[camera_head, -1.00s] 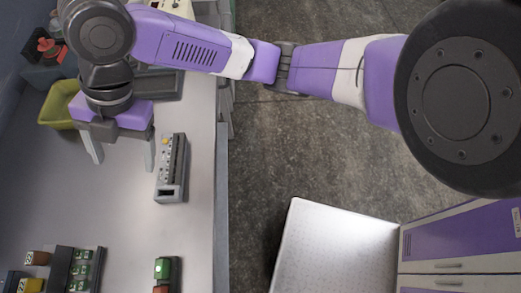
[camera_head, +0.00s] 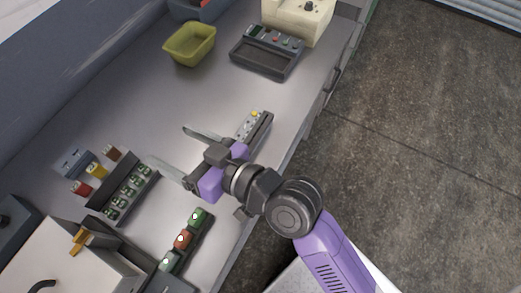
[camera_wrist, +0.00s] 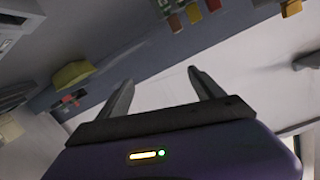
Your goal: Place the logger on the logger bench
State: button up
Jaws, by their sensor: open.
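No thing is clearly recognisable as the logger. One candidate is the long grey device (camera_head: 256,124) with a row of pale and yellow knobs, lying on the grey bench (camera_head: 190,95) just beyond my gripper's wrist and partly hidden by it. Another is the dark panel device (camera_head: 267,52) with buttons, farther back. My gripper (camera_head: 183,150) is open and empty over the bench, its two fingers spread toward the back wall. Its fingers (camera_wrist: 160,80) also show apart in the wrist view, with nothing between them.
A yellow-green bin (camera_head: 189,45) and a cream machine (camera_head: 298,18) stand farther back. A black rack (camera_head: 97,200) of green-topped pieces, small coloured blocks (camera_head: 97,170) and a strip of green and orange blocks (camera_head: 183,240) are toward the left and front. Bench between bin and rack is clear.

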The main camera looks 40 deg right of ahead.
jog(key=s+d+f+m+h, duration=0.1)
jog(key=s+d+f, duration=0.1)
jog(key=s, duration=0.2)
jog(key=s+d+f+m+h, duration=0.1)
jog(key=s+d+f+h, duration=0.1)
jog(key=s, duration=0.3)
jog(key=s+d+f+m+h, duration=0.1)
jog(key=s+d+f, duration=0.1)
jog(key=s, duration=0.3)
jog(key=shift+d+f+g, duration=0.3)
jog(key=shift+d, duration=0.5)
jog(key=s+d+r+n, duration=0.1)
jog(key=s+d, duration=0.2)
jog(key=s, duration=0.3)
jog(key=s+d+r+n+h, duration=0.1)
jog(key=s+d, duration=0.2)
jog(key=s, duration=0.3)
jog(key=shift+d+r, duration=0.25)
